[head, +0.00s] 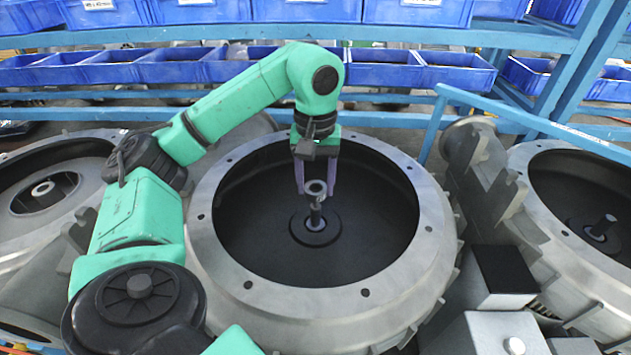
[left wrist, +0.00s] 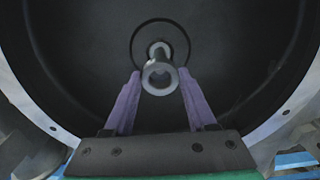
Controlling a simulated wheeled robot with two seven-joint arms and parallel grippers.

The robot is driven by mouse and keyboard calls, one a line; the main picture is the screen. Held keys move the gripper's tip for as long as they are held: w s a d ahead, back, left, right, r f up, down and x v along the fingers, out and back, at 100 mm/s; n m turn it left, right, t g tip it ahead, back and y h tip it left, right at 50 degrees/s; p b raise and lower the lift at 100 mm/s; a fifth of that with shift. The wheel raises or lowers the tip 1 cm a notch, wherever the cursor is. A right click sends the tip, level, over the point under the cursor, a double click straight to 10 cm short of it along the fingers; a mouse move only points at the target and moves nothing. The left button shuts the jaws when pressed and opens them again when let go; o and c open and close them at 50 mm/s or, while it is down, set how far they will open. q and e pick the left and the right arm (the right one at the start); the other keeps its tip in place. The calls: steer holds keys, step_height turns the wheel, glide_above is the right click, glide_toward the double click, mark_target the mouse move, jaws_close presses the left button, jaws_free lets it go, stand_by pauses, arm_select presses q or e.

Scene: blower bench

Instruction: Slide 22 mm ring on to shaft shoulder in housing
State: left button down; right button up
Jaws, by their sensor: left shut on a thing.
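The grey metal ring (head: 316,195) is held between the purple fingers of my left gripper (head: 317,190), which is shut on it. It also shows in the left wrist view (left wrist: 160,90), between the two fingertips. The shaft (head: 316,215) stands upright in the centre of the round housing (head: 222,275), on a dark hub disc. The ring is over the top end of the shaft and in line with it in the head view. In the left wrist view the shaft (left wrist: 160,50) shows just beyond the ring. I cannot tell whether the ring encircles the shaft tip. My right gripper is not in view.
Similar housings stand at the left (head: 70,150) and right (head: 545,220). A dark-topped grey block (head: 503,270) is at the lower right. A blue rack with blue bins (head: 180,70) runs behind. The housing's dark interior around the shaft is clear, with its wall around it.

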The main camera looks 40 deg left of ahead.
mark_target(317, 224)
arm_select(q)
steer(key=shift+f+b, duration=3.2)
steer(key=shift+f, duration=0.9)
steer(key=shift+w+d+f+b, duration=0.1)
steer(key=shift+w+f+b, duration=0.05)
steer(key=shift+f+b, duration=0.75)
steer(key=shift+p, duration=0.3)
steer(key=shift+r, duration=0.2)
stand_by(0.6)
steer(key=shift+r+p, duration=0.1)
steer(key=shift+p, duration=0.35)
stand_by(0.5)
stand_by(0.5)
steer(key=shift+c, duration=0.6)
jaws_free()
